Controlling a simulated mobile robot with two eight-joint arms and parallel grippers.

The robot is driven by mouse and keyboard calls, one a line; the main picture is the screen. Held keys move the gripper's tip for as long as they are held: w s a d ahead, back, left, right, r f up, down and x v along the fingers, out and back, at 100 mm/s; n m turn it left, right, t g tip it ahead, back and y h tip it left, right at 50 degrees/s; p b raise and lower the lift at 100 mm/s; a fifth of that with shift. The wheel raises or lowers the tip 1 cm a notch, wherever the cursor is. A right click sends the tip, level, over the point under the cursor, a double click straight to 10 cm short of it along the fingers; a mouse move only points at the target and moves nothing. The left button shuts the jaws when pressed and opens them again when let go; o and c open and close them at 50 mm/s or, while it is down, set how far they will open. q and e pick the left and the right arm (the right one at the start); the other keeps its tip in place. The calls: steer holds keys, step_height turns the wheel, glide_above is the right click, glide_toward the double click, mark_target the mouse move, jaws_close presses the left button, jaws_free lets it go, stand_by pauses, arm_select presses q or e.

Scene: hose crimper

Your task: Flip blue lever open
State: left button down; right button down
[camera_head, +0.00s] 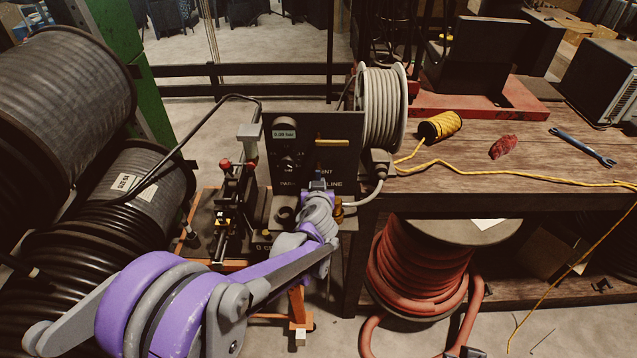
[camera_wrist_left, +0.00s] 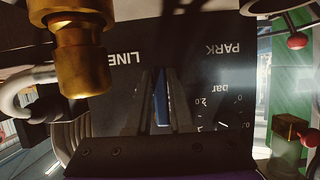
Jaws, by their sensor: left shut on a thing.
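The black control panel (camera_head: 340,150) stands upright, with PARK and LINE lettering, a small gauge display and a yellow bar. My left gripper (camera_head: 318,184) is at the panel's lower front, by the lettering. In the left wrist view, which shows the panel upside down, the left gripper (camera_wrist_left: 166,110) has its two dark fingers on either side of the blue lever (camera_wrist_left: 161,98). It is shut on the lever. Only a narrow strip of the lever shows between the fingers; in the head view the gripper largely hides it. My right gripper is not in view.
A brass fitting (camera_wrist_left: 80,55) is close beside the left gripper. Large black hose reels (camera_head: 70,85) crowd the left. A wooden bench (camera_head: 480,180) on the right carries yellow cord (camera_head: 440,126), a red rag (camera_head: 504,147) and a blue wrench (camera_head: 580,146). Red hose (camera_head: 415,275) is below.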

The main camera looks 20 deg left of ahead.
arm_select(q)
steer(key=c, duration=0.8)
jaws_free()
steer(key=v, duration=1)
steer(key=shift+s+r, duration=0.2)
steer(key=shift+s, duration=0.15)
steer(key=shift+d, duration=0.1)
